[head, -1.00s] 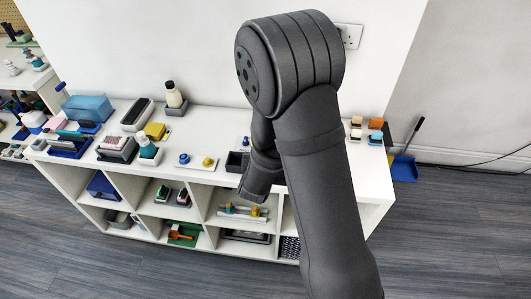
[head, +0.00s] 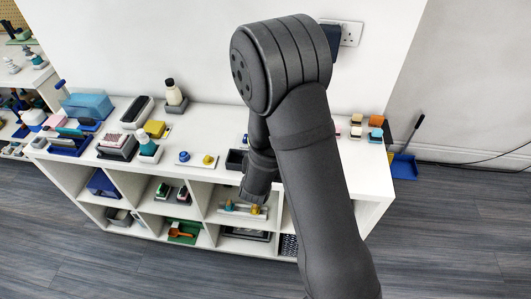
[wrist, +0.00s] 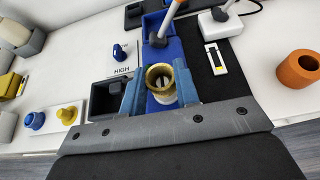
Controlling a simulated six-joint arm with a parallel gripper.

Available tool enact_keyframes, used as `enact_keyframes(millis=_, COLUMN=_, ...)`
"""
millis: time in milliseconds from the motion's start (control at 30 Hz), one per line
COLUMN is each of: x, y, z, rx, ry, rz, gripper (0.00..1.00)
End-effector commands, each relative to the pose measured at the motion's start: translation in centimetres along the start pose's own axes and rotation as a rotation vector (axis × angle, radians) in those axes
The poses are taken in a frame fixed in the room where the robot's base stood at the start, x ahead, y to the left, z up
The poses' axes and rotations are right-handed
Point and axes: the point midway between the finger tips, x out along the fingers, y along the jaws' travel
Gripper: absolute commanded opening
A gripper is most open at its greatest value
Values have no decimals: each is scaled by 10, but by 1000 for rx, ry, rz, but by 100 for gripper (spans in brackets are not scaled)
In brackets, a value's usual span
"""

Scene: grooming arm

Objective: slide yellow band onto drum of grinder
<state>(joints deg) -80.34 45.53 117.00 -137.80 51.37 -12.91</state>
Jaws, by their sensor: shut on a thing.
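In the wrist view the yellow band (wrist: 160,70) is a brass-yellow ring held between the two blue fingers of my gripper (wrist: 160,88). My gripper is shut on it. A pale, rounded piece shows inside and below the ring's opening. I cannot tell whether the band is around it or only above it. In the head view my arm hides the band and the grinder.
An orange ring (wrist: 298,70) stands on the white top at the right. A dark open tray (wrist: 105,100) is left of my fingers, with blue (wrist: 35,120) and yellow (wrist: 68,114) knobs beyond. A blue switch (wrist: 119,52) sits behind. A white block (wrist: 220,22) stands at the back.

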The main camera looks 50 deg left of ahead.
Motion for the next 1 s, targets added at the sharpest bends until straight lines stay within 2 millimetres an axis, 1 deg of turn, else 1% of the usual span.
enact_keyframes(millis=633, x=7, y=0, z=-15, rx=-1, ry=0, rz=0, gripper=0)
enact_keyframes(millis=667, x=7, y=0, z=-15, rx=-1, ry=0, rz=0, gripper=30)
enact_keyframes(millis=700, x=7, y=0, z=-15, rx=0, ry=0, rz=0, gripper=38)
enact_keyframes(millis=767, x=7, y=0, z=-14, rx=0, ry=0, rz=0, gripper=50)
enact_keyframes(millis=800, x=7, y=0, z=-14, rx=0, ry=0, rz=0, gripper=54)
enact_keyframes(millis=1000, x=7, y=0, z=-14, rx=0, ry=0, rz=0, gripper=54)
